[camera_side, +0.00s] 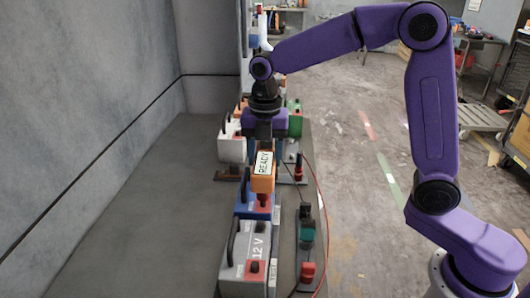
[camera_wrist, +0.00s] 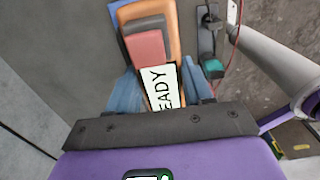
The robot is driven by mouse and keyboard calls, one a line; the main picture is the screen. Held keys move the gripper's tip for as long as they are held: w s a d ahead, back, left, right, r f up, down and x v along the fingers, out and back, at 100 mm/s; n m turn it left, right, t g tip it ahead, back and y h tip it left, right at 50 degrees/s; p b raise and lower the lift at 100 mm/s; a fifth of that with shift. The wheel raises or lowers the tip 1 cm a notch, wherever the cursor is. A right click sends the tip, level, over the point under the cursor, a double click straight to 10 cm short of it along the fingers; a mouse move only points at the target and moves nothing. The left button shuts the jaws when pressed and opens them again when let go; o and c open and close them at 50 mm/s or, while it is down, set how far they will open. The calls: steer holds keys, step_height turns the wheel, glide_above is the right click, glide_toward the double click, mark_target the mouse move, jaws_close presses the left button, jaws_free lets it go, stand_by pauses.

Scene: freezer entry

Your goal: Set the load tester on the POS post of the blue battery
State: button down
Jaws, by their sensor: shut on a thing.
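My gripper (camera_side: 264,138) points down and is shut on the load tester, an orange block with a white READY label (camera_side: 262,163). In the wrist view the label (camera_wrist: 160,88) shows between my blue fingers (camera_wrist: 162,82). The tester is upright over the blue battery (camera_side: 246,206), right above a red post (camera_side: 263,200) at the battery's right side. I cannot tell whether the tester touches this post. The tester and the grey battery in front hide much of the blue battery. In the wrist view only a blue edge (camera_wrist: 116,14) shows beside orange and red parts.
A grey 12 V battery (camera_side: 243,250) stands in front, with a red terminal. A white battery (camera_side: 231,149) and a green one (camera_side: 294,128) stand behind. A dark strip with teal (camera_side: 307,232) and red parts and a red cable lies right. The bench's left side is clear.

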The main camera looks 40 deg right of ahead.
mark_target(265, 156)
steer(key=shift+f, duration=1.15)
steer(key=shift+c, duration=1.9)
jaws_free()
step_height(265, 156, up, 17)
steer(key=shift+r, duration=0.2)
steer(key=s+d+f+m, duration=0.3)
steer(key=s+f, duration=0.3)
steer(key=s, duration=0.3)
steer(key=s+d+f+m, duration=0.3)
steer(key=s+f+m, duration=0.3)
steer(key=s, duration=0.4)
steer(key=s+d+f+m, duration=0.3)
steer(key=s+f+m, duration=0.2)
steer(key=s, duration=0.4)
steer(key=shift+s+f, duration=0.35)
steer(key=shift+f, duration=0.15)
